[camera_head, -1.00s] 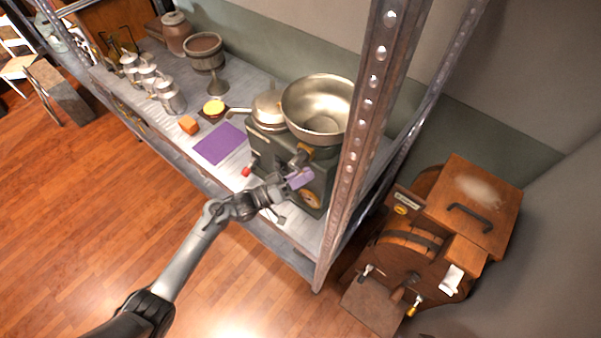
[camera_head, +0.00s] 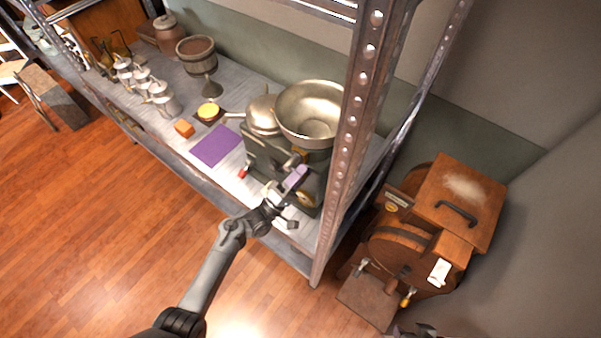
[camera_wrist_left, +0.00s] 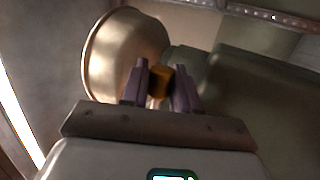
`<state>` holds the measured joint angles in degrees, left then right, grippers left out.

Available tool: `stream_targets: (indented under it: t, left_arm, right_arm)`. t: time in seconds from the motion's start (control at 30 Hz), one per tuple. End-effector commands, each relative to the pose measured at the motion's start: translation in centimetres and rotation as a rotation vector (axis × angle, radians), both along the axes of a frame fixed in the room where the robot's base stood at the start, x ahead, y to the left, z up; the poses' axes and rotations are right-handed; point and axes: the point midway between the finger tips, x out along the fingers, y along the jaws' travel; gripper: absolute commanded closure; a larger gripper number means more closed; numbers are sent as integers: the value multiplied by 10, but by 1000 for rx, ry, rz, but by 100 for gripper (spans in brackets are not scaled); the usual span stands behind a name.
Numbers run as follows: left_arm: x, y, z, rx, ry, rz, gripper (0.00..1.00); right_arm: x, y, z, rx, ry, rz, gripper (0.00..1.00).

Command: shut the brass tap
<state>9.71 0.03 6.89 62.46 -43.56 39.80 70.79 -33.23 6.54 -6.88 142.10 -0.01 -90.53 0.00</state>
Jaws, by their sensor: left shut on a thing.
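The brass tap (camera_wrist_left: 160,82) shows in the left wrist view as a small amber piece between my lavender fingers, below the pale metal bowl (camera_wrist_left: 120,60). In the head view, a brass bit (camera_head: 299,155) shows under the bowl (camera_head: 312,112) on the front of the green machine (camera_head: 262,160). My left gripper (camera_head: 295,178) is at the machine's front, its fingers closed on the tap. The fingers and wrist hide part of the tap, so its exact turn cannot be told. At the bottom edge, a dark part (camera_head: 425,331) may be my right gripper.
A perforated metal post (camera_head: 352,140) stands close right of the machine. A wooden barrel machine (camera_head: 400,245) stands right. The floor in front is clear.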

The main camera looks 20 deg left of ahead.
Motion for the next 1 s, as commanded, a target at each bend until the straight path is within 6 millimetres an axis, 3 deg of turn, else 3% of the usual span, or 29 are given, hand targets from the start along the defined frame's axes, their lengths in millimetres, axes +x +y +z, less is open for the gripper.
stream_targets:
  t: [0.57, 0.6, 0.7, 1.0]
  left_arm:
    - [0, 0, 3, -36, 7, 0, 100]
    - [0, 0, 3, -36, 7, 0, 67]
    - [0, 0, 3, -35, 8, 0, 52]
    - [0, 0, 2, -34, 9, 0, 51]
  right_arm:
    - [0, -2, 2, -11, 0, 7, 57]
    - [0, -2, 2, -10, 1, 7, 57]
    - [0, -2, 2, -10, 1, 6, 57]
    - [0, -1, 2, -5, 0, 4, 57]
